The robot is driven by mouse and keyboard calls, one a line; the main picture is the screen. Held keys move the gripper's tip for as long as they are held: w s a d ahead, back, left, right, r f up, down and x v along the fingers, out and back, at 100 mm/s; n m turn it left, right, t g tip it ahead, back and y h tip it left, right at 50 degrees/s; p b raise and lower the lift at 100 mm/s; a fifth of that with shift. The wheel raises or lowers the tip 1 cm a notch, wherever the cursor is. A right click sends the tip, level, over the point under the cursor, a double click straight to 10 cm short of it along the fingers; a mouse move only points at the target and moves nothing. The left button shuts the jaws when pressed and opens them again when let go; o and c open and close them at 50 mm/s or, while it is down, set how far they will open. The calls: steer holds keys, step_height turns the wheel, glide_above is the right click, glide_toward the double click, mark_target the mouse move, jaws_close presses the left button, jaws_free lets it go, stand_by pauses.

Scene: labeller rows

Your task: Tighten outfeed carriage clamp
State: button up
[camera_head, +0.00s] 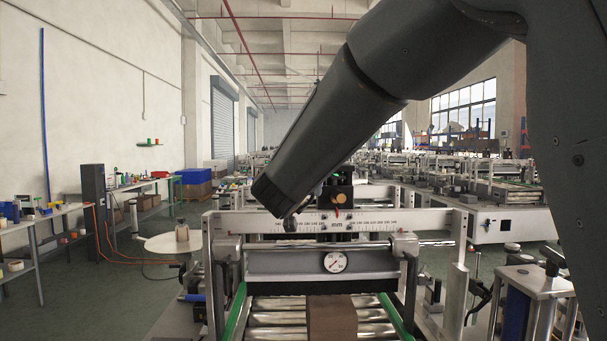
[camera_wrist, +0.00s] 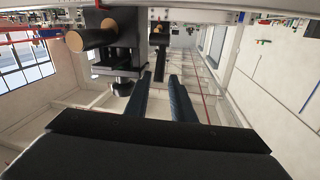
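The ruled scale bar (camera_head: 390,222) of the nearest labeller carries a black carriage block (camera_head: 342,192) with a red pointer. My arm comes down from the upper right, and its end hides most of my gripper in the head view. In the wrist view, the two dark fingers of my gripper (camera_wrist: 161,78) stand apart with a gap between them. A slim dark upright part (camera_wrist: 160,62) shows at or beyond the fingertips; contact is not visible. A black block with brass-ended knobs (camera_wrist: 90,38) is to their left. I cannot tell which part is the outfeed clamp.
A dial gauge (camera_head: 335,262) sits on the crossbeam below the scale. A brown box (camera_head: 332,318) lies on the rollers between green rails. A round white table (camera_head: 172,244) stands at left. More labellers fill the right and back; open floor lies at left.

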steer(key=shift+w+d+p, duration=0.2)
steer(key=shift+w+p, duration=0.1)
steer(key=shift+w, duration=0.9)
steer(key=shift+w+d+p, duration=0.2)
steer(key=shift+w+p, duration=0.15)
steer(key=shift+w, duration=0.8)
steer(key=shift+w+d+p, duration=0.2)
steer(key=shift+w+p, duration=0.1)
steer(key=shift+w, duration=0.9)
jaws_close()
steer(key=shift+f, duration=0.1)
